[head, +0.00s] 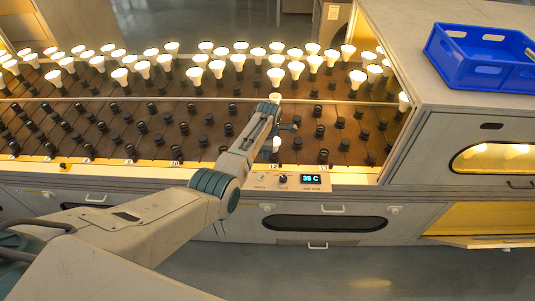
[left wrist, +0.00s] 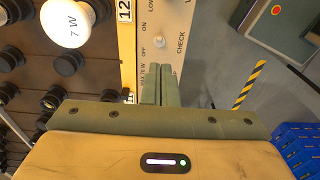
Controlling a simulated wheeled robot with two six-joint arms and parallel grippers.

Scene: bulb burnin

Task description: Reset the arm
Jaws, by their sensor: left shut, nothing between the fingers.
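My left gripper (head: 289,127) is over the front rows of the bulb rack (head: 100,148), at the end of the arm that reaches in from the left. In the left wrist view its two fingers (left wrist: 161,85) are pressed together with nothing between them, in front of the labelled control panel (left wrist: 165,30). A white bulb marked 7 W (left wrist: 68,24) stands in a socket left of the fingers. It seems to be the lit bulb (head: 276,144) just below the gripper in the head view. My right gripper is not in view.
Lit bulbs (head: 297,69) fill the rear rows; many front sockets (head: 183,128) are empty. A display reading 38 C (head: 311,179) is on the front panel. A blue crate (head: 480,58) sits on the right cabinet top. A red button (left wrist: 276,10) shows top right in the wrist view.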

